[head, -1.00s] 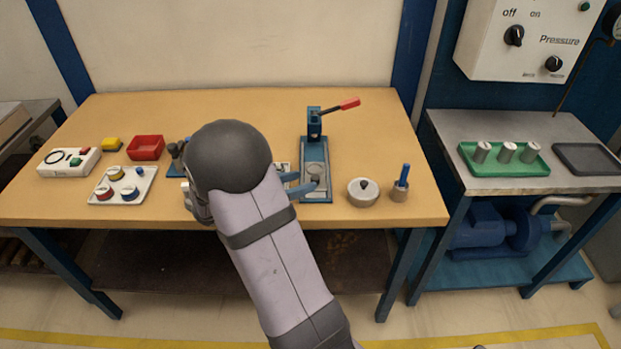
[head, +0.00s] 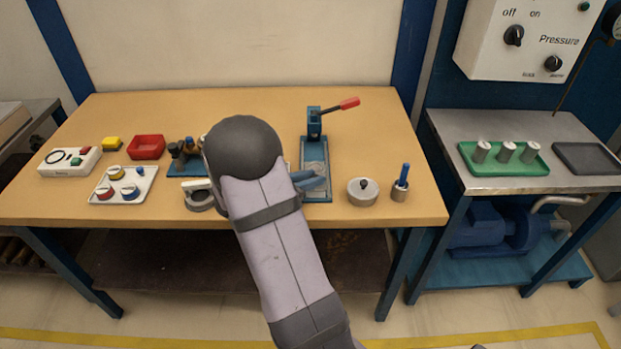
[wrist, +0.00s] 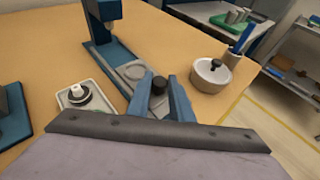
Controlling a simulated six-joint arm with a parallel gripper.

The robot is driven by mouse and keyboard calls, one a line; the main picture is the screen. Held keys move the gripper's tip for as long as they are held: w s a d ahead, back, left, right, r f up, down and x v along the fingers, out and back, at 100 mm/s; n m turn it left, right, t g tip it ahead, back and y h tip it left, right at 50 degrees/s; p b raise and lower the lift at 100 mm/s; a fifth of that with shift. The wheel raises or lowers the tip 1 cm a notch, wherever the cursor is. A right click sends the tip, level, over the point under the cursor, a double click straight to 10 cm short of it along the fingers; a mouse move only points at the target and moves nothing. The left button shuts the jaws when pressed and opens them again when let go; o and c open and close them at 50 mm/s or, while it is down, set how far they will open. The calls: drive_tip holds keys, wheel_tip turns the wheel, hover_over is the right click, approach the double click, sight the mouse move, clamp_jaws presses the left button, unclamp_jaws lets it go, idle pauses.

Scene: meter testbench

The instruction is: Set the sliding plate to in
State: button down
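The press (head: 314,130) has a blue column and base and a red-tipped lever. A black knob (wrist: 159,84) stands at the plate's near end. My gripper (wrist: 160,92) has its two blue fingers on either side of this knob, and they look closed on it. In the head view my gripper (head: 311,180) is low over the near part of the press, hiding the knob and part of the plate.
A lidded round pot (head: 362,191) and a cup with a blue handle (head: 400,184) stand right of the press. A white tray with a round part (wrist: 82,97) lies left of it in the wrist view. The table (head: 230,105) is clear behind.

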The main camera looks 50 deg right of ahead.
sight(310, 163)
drive_tip(key=w+d, duration=0.6)
drive_tip(key=w, duration=0.1)
drive_tip(key=shift+d, duration=0.35)
drive_tip(key=shift+r, duration=0.15)
drive_tip(key=shift+d, duration=0.1)
drive_tip(key=c, duration=1.9)
unclamp_jaws()
drive_tip(key=o, duration=0.3)
drive_tip(key=shift+w+d, duration=0.1)
drive_tip(key=shift+b+v, duration=0.6)
drive_tip(key=shift+v, duration=3.1)
